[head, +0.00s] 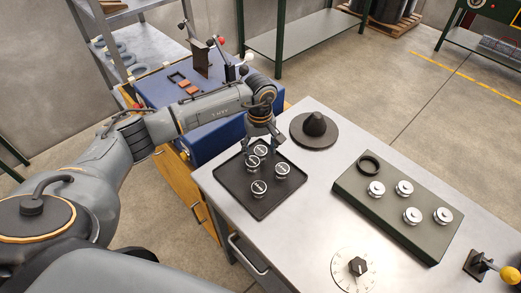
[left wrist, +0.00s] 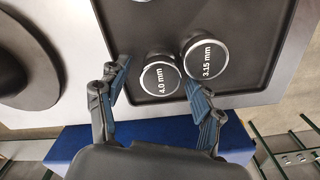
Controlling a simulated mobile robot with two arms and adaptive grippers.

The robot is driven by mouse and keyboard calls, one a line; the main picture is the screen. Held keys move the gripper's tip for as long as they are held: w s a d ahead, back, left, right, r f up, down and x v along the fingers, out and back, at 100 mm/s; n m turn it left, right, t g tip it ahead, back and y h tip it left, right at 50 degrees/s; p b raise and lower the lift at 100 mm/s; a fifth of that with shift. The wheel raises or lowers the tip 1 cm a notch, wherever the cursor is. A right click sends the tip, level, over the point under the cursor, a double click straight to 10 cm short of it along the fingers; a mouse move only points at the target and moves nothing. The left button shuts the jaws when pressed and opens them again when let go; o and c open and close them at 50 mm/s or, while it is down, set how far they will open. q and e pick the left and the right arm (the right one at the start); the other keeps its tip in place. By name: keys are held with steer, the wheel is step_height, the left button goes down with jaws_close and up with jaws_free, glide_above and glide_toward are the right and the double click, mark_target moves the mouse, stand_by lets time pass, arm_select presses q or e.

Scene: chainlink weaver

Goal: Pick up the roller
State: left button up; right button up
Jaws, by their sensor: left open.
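Several dark rollers with round printed tops stand in a black tray (head: 257,210) on the metal workbench. My left gripper (head: 263,152) is open above the tray's far end, pointing down at the rollers there. In the left wrist view, a roller marked 4.0 mm (left wrist: 160,79) appears between the open fingers of the left gripper (left wrist: 157,82). The fingers do not visibly grip it. A roller marked 3.15 mm (left wrist: 204,57) stands close beside it, near the right-hand finger. Another roller (left wrist: 140,2) is cut off by the top edge. My right gripper is not in view.
A dark cone on a round base (head: 314,129) stands right of the tray. Farther right is a dark green block (head: 385,222) with a black ring and several metal knobs. A dial (head: 353,268) and a yellow-handled lever (head: 494,267) are nearer.

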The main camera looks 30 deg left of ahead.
arm_select(q)
steer(key=shift+f, duration=0.15)
jaws_close()
stand_by(0.4)
